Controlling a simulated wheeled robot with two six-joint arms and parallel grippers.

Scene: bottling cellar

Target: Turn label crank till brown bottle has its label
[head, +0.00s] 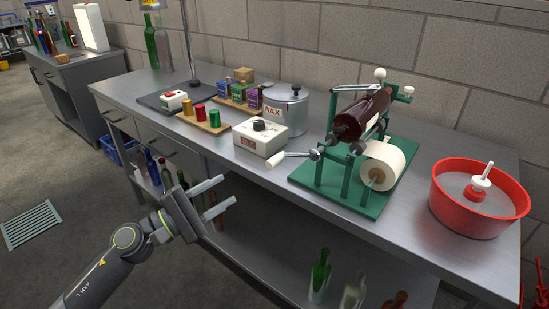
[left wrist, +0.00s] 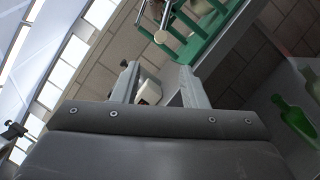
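The brown bottle (head: 362,117) lies on its side on the rollers of a green labelling machine (head: 340,185) on the steel bench. A roll of cream labels (head: 384,165) sits at its front. The crank (head: 292,158) with its white handle sticks out on the machine's left side. A pale patch shows at the bottle's lower right, but I cannot tell whether it is a label. My left gripper (head: 222,197) is open and empty in front of the bench edge, left of the crank and apart from it. In the left wrist view its two fingers (left wrist: 158,88) stand wide apart. My right gripper is not in view.
A white control box (head: 260,139) and a wax pot (head: 286,110) stand left of the machine. A red basin (head: 479,205) stands to its right. Bottles stand on the shelf below.

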